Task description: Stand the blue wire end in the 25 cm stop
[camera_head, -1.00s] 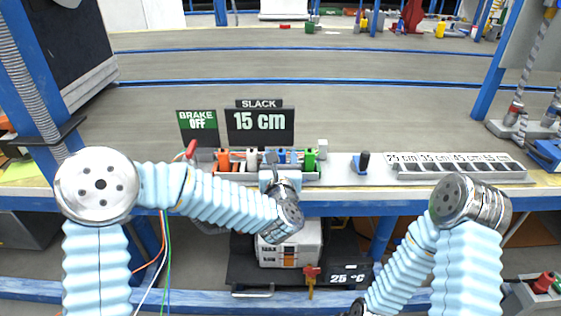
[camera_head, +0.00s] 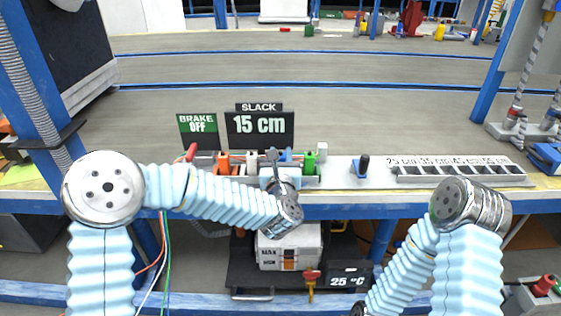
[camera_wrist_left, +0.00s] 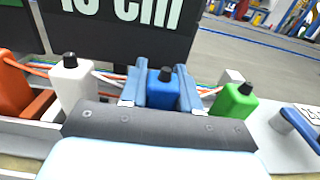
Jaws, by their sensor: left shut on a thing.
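The blue wire end (camera_wrist_left: 166,90) is a blue block with a black tip, upright between the two pale-blue fingers of my left gripper (camera_wrist_left: 162,88) in the left wrist view. The gripper is shut on it. In the head view my left gripper (camera_head: 279,160) is at the wire-end holder, between the white and green ends, and its wrist partly hides the blue end. The stop rack (camera_head: 460,181) stands to the right, with labelled openings; the leftmost label reads 25 cm. My right arm runs down out of the picture, and its gripper is out of view.
Orange (camera_head: 224,163), white (camera_head: 252,162) and green (camera_head: 309,163) wire ends stand in the holder.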

